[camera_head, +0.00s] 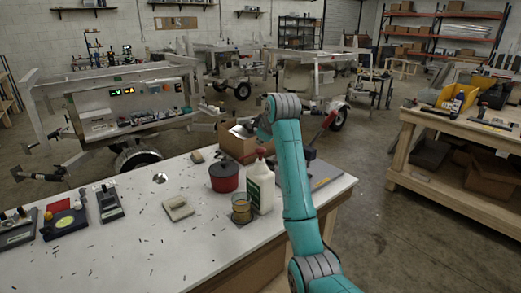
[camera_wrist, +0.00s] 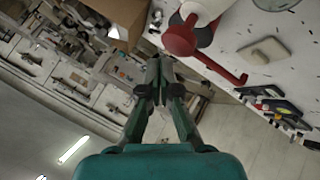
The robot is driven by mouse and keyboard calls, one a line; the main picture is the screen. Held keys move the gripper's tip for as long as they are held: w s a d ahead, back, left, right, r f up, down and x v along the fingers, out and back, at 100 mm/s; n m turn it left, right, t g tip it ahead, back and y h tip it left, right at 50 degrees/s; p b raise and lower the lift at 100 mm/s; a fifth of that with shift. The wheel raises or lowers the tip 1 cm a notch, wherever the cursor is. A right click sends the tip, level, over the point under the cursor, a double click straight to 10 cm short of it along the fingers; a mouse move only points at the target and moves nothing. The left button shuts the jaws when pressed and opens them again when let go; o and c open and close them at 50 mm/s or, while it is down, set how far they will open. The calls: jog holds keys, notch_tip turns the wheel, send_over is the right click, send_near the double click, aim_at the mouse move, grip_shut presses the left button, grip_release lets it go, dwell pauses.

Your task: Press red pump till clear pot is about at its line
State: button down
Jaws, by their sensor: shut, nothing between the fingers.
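A clear pot (camera_head: 241,208) with yellowish contents stands at the table's front edge. Its line cannot be made out. A white bottle (camera_head: 262,188) with a dark green label stands upright beside it.
A red pot with a dark lid (camera_head: 224,178) stands left of the bottle, with a cardboard box (camera_head: 238,146) behind. A beige tile (camera_head: 178,208) and several meters (camera_head: 109,203) lie on the white table (camera_head: 150,255). The front of the table is mostly clear.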

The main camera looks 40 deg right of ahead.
jog(key=shift+r, duration=0.1)
jog(key=shift+r, duration=2.4)
